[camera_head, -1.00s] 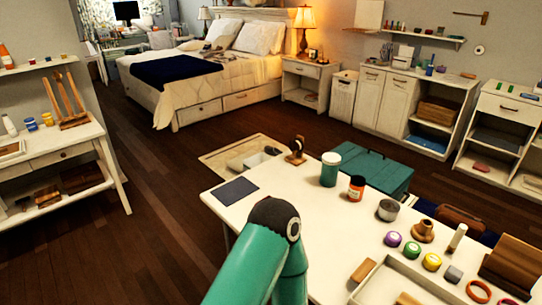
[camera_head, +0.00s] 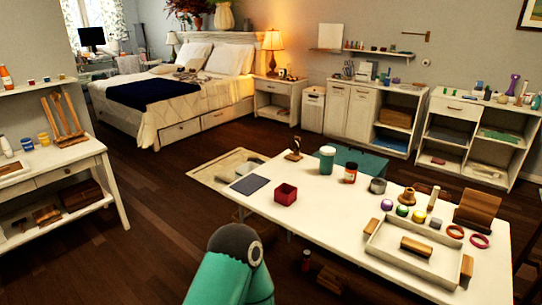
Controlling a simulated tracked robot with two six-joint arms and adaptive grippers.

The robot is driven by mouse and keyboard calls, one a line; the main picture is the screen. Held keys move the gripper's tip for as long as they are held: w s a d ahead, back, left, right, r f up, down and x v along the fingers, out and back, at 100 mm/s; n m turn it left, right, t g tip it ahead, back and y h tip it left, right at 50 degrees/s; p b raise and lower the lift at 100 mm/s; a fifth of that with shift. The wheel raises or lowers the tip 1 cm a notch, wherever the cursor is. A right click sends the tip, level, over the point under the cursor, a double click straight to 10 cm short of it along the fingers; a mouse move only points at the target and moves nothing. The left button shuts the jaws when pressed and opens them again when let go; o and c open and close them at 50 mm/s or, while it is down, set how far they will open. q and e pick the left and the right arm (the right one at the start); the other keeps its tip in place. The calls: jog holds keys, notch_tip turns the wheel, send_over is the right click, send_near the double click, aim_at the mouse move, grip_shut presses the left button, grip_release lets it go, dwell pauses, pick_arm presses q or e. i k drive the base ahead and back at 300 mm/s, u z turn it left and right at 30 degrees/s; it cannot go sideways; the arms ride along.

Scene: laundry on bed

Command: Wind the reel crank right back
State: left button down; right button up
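A small brown wooden stand with a dark round part (camera_head: 294,148) is upright at the far left corner of the white table (camera_head: 330,205). It may be the reel, but it is too small for me to make out a crank. A teal link of my arm with a dark joint rises at the bottom centre, in front of the table and apart from the stand. Neither of my grippers shows, so I cannot see what they hold.
The table also bears a dark flat mat (camera_head: 250,184), a red open box (camera_head: 286,194), a teal-white jar (camera_head: 327,160), an orange bottle (camera_head: 350,172), a grey cup (camera_head: 378,186) and a white tray (camera_head: 437,269).

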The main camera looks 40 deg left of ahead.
aim_at(295, 145)
jog(key=u, duration=3.15)
jog(key=k, duration=0.1)
jog(key=z, duration=1.4)
jog(key=i, duration=0.6)
jog(key=z, duration=0.05)
